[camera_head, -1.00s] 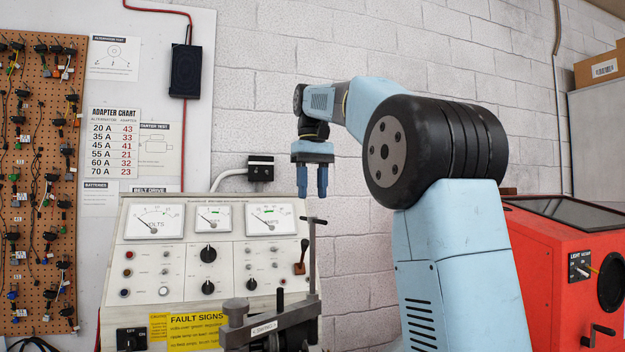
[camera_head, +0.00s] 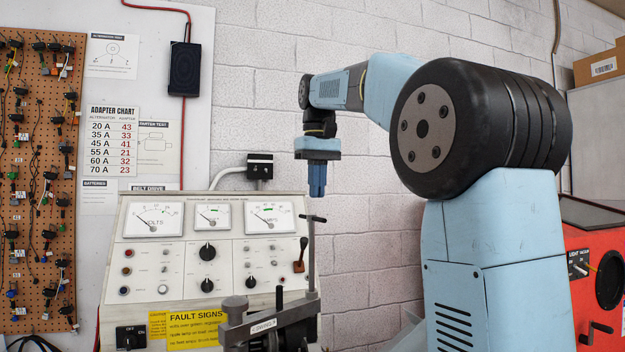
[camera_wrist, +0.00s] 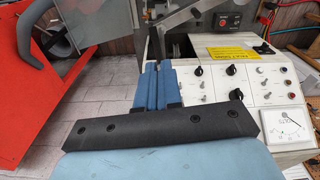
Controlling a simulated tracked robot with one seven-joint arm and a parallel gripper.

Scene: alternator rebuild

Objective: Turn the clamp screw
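The clamp screw (camera_head: 311,262) is a dark upright rod with a small crossbar handle (camera_head: 313,218) on top, standing over the grey metal clamp (camera_head: 262,325) at the bottom of the head view. My gripper (camera_head: 317,195) points down just above the crossbar, with its blue fingers together and nothing visible between them. From this angle the fingertips look slightly above the handle; depth is hard to tell. In the wrist view, the two fingers (camera_wrist: 158,88) lie side by side, and the grey clamp metal (camera_wrist: 185,22) is beyond them. The screw handle is not clear there.
The test bench panel (camera_head: 180,262) with gauges and knobs stands behind and left of the clamp. A lever with a brown tag (camera_head: 299,262) is close beside the screw. A red machine (camera_head: 602,235) stands at right.

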